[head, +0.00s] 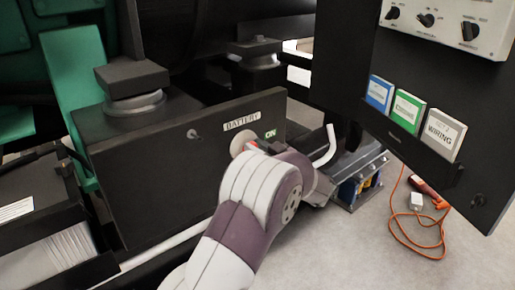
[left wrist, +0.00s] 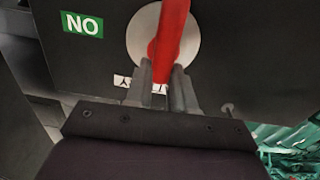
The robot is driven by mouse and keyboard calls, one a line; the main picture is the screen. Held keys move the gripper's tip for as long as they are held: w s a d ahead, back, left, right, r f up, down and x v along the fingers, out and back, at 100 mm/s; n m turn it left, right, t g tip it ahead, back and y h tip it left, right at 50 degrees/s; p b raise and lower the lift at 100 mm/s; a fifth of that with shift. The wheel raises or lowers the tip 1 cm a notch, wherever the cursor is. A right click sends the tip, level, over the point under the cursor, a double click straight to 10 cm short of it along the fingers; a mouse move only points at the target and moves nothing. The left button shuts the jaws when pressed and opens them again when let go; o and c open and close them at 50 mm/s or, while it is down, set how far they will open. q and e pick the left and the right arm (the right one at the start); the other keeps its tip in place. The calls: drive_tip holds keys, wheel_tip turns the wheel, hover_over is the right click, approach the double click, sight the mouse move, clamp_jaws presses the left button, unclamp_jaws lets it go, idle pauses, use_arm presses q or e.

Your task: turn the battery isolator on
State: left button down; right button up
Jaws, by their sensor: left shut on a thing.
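The battery isolator is a red handle (left wrist: 172,28) on a pale round disc (left wrist: 195,40), fixed to a dark panel under a BATTERY label (head: 241,123). A green ON plate (head: 270,134) sits to its right in the head view; it shows upside down in the left wrist view (left wrist: 82,24). My left gripper (left wrist: 162,80) is shut on the red handle, one finger on each side. In the left wrist view the handle runs nearly upright across the disc. In the head view my wrist hides the fingers and most of the handle. My right gripper is out of view.
A control panel with knobs (head: 426,20) and a rack of folders (head: 440,135) hang at the right. A blue battery (head: 352,190) stands on the floor below. An orange cable (head: 397,228) lies on open floor. A black mount (head: 132,84) is at the left.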

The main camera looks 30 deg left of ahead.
use_arm(q)
drive_tip(key=n, duration=0.6)
drive_tip(key=s+n+b, duration=0.1)
drive_tip(key=n, duration=0.2)
drive_tip(key=shift+s+a+f, duration=0.1)
drive_tip(key=shift+a+f, duration=0.2)
drive_tip(key=shift+f, duration=0.1)
drive_tip(key=n+b, duration=0.3)
drive_tip(key=n, duration=0.2)
drive_tip(key=f+n+b, duration=0.1)
drive_tip(key=n+b, duration=0.1)
drive_tip(key=n, duration=0.1)
drive_tip(key=shift+s+a+b, duration=0.1)
drive_tip(key=shift+s+b, duration=0.15)
drive_tip(key=shift+b, duration=0.1)
drive_tip(key=shift+n, duration=0.4)
